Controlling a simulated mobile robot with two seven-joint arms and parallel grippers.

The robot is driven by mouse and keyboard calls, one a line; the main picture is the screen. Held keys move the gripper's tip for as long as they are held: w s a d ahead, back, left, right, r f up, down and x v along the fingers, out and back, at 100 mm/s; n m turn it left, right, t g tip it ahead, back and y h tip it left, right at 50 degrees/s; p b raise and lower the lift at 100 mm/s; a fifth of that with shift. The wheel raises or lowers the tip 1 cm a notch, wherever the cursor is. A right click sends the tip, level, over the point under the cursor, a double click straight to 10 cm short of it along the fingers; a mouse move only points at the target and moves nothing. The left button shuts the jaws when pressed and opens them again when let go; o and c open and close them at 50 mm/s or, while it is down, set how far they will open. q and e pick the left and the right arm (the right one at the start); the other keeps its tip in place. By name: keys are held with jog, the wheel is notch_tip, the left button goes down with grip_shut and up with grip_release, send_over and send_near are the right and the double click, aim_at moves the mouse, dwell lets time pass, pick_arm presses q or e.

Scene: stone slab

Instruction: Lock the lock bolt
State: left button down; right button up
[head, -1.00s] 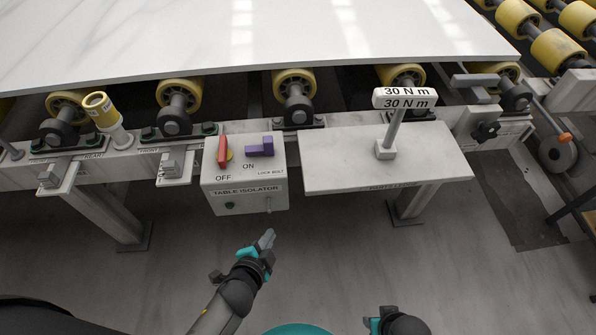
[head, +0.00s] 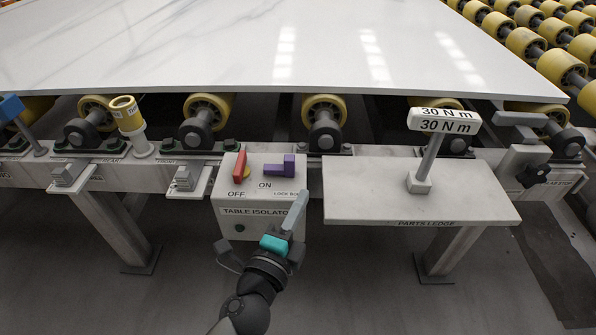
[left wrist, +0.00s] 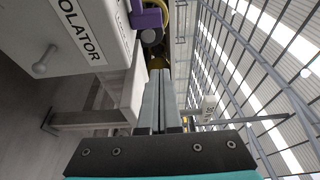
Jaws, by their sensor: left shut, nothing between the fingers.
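The purple lock bolt (head: 280,168) sits on top of the white isolator box (head: 261,207), right of the ON label. It also shows, partly cut off, at the top of the left wrist view (left wrist: 147,19). My left gripper (head: 301,197) is shut and empty. Its fingers point up in front of the box's right front corner and hide part of it. The fingertips look apart from the bolt in the left wrist view (left wrist: 160,73). A red switch handle (head: 240,166) stands upright on the box, left of the bolt. My right gripper is not in view.
The parts ledge (head: 375,202), with a 30 N m tool (head: 430,150) standing on it, is right of the box. Yellow rollers (head: 323,108) and a white slab (head: 250,50) lie behind. A yellow cup-shaped piece (head: 127,114) stands at left.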

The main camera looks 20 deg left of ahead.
aim_at(277, 182)
pick_arm(q)
jog(key=w, duration=0.3)
jog(key=w+a, duration=0.1)
jog(key=w, duration=0.2)
jog(key=w+a, duration=0.1)
jog(key=w, duration=0.2)
jog(key=shift+w+p, duration=0.15)
jog(key=shift+p, duration=0.25)
jog(key=shift+s+a, duration=0.2)
jog(key=shift+a, duration=0.4)
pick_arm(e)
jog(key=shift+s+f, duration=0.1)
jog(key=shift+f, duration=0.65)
pick_arm(q)
jog(key=a, duration=0.2)
jog(key=s+a, duration=0.1)
jog(key=a, duration=0.1)
jog(key=shift+s+a+f, duration=0.1)
jog(key=shift+s+a, duration=0.05)
jog(key=shift+a, duration=0.1)
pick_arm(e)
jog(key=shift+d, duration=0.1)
